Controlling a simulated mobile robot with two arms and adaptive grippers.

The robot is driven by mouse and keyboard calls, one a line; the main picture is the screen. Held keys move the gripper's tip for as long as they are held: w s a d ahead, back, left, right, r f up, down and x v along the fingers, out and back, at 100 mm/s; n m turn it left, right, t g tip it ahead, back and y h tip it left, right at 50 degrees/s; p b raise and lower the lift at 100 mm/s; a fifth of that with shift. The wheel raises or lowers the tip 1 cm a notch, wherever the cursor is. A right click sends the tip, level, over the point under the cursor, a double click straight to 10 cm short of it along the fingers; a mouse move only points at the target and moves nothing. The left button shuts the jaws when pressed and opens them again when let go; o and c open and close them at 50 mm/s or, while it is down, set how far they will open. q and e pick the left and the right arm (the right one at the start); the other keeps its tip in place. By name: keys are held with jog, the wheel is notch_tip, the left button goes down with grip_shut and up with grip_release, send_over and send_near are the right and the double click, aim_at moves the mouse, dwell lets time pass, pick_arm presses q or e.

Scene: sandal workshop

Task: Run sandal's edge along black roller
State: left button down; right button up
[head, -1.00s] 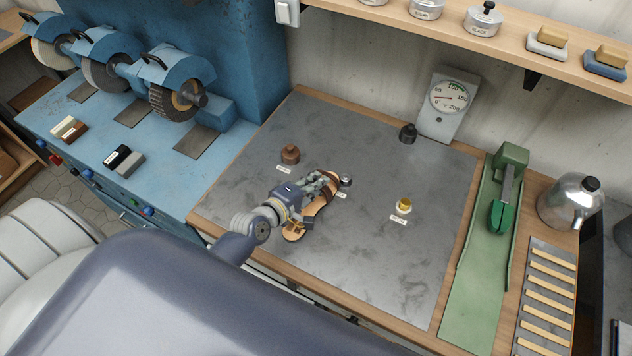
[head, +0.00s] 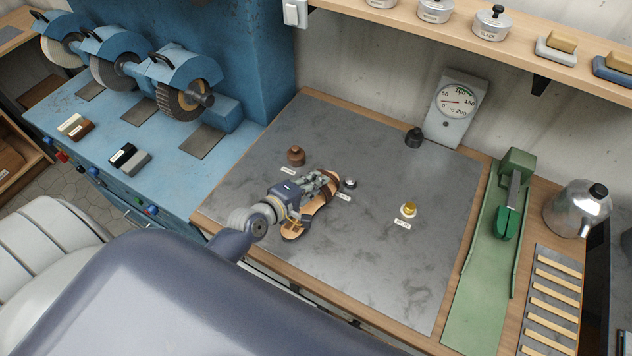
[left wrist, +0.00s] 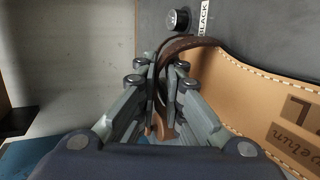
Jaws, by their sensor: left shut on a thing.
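The sandal (head: 296,226), with a tan sole and dark brown straps, is at the left part of the grey work surface (head: 365,255). My left gripper (head: 327,182) is shut on a brown strap of it. In the left wrist view the strap (left wrist: 185,45) runs between the fingers (left wrist: 164,85), beside the stitched tan insole (left wrist: 255,85). The small roller (head: 350,183) labelled BLACK is just right of the sandal; its dark round top (left wrist: 177,20) shows in the left wrist view. I cannot tell whether the sandal touches the roller or the surface. My right gripper is not in view.
A brown roller (head: 296,156) stands behind the sandal, a yellow one (head: 408,209) to its right. A black knob-like piece (head: 414,138) stands by the dial gauge (head: 457,102). Blue grinding machine (head: 215,165) at left, green tool (head: 507,215) at right.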

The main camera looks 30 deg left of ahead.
pick_arm(q)
jog(key=shift+r, duration=4.45)
